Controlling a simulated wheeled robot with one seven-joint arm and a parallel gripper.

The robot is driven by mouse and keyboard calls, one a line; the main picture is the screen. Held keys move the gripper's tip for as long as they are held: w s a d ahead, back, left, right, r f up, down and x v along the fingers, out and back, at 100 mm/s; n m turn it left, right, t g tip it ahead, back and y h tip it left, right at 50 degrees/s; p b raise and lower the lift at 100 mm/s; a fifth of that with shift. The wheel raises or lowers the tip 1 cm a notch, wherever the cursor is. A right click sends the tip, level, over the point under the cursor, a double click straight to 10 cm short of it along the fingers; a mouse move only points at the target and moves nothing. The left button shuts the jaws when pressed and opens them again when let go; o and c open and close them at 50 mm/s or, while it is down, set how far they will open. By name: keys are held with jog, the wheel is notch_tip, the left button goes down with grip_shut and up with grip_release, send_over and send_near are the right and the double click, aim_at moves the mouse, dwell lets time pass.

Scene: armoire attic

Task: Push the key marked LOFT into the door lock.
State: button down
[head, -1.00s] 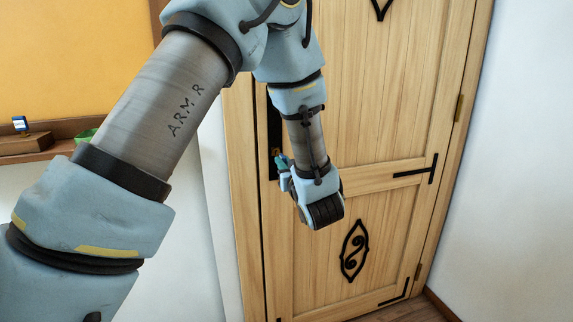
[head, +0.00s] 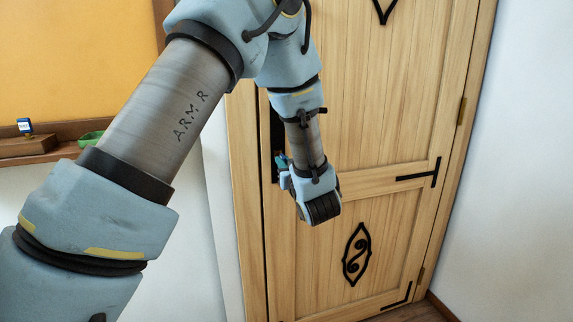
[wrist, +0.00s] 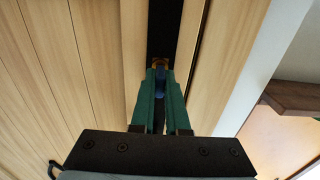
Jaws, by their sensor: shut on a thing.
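My gripper (wrist: 160,92) is shut on the blue key (wrist: 160,84), which sits between its two green fingers in the wrist view. The brass lock (wrist: 160,63) is just beyond the fingertips, on the dark lock plate (wrist: 162,30). The key's front end is at or very near the lock; I cannot tell how deep it is in. The key's marking is not readable. In the head view my gripper (head: 282,162) is against the black plate (head: 276,135), and the lock itself is hidden.
The wooden door (head: 370,130) is closed, with black iron straps and a scroll ornament (head: 357,254). To the left, a wooden ledge (head: 60,150) holds a small blue-and-white item (head: 25,126) and a green dish (head: 90,138). A white wall stands to the right.

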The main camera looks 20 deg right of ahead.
jog(key=shift+w, duration=0.25)
jog(key=c, duration=1.4)
grip_release()
jog(key=shift+w, duration=0.1)
jog(key=o, duration=0.6)
jog(key=shift+c, duration=0.2)
jog(key=s+a+b, duration=0.1)
jog(key=s, duration=1)
jog(key=shift+a, duration=0.1)
jog(key=shift+c, duration=0.2)
